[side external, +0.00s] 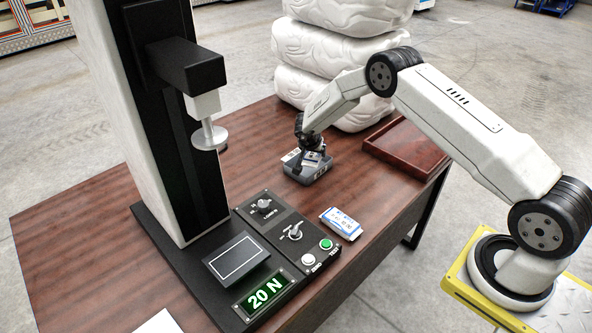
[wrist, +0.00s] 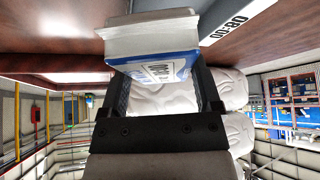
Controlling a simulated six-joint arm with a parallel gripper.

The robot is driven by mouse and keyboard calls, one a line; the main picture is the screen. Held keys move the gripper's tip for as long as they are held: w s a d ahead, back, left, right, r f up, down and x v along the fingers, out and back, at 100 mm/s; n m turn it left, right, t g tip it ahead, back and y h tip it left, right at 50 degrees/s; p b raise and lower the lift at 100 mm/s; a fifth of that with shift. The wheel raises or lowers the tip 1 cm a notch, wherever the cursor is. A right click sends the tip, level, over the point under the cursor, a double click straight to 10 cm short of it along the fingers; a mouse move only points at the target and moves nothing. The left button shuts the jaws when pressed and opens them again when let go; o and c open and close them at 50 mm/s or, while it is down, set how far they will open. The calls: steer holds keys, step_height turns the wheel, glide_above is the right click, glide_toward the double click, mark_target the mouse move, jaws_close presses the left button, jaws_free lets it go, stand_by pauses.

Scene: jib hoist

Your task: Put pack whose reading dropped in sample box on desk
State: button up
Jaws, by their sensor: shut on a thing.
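My gripper (side external: 311,146) is shut on a white and blue pack (side external: 314,157), at the small grey box on the desk. In the wrist view the pack (wrist: 152,50) is between the two fingers, with its blue printed label towards the camera. Another white and blue pack (side external: 341,223) lies on the desk beside the control panel.
A test stand with a round metal plate (side external: 209,137) stands at left. Its display (side external: 266,294) reads 20 N, near a green button (side external: 326,244) and a white button (side external: 308,259). A brown tray (side external: 405,172) lies right of the box. White sacks (side external: 318,62) are stacked behind.

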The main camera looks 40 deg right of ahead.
mark_target(307, 170)
steer(key=shift+w+d+f, duration=0.15)
steer(key=shift+w+f, duration=0.45)
steer(key=shift+f, duration=0.15)
steer(key=shift+w+d+f, duration=0.15)
steer(key=shift+w+f, duration=0.45)
steer(key=shift+f, duration=0.1)
steer(key=shift+w+f, duration=0.1)
steer(key=shift+w+f, duration=0.25)
steer(key=shift+f, duration=1.55)
steer(key=shift+f, duration=0.1)
steer(key=o, duration=1.1)
steer(key=shift+o, duration=0.2)
steer(key=shift+r, duration=0.2)
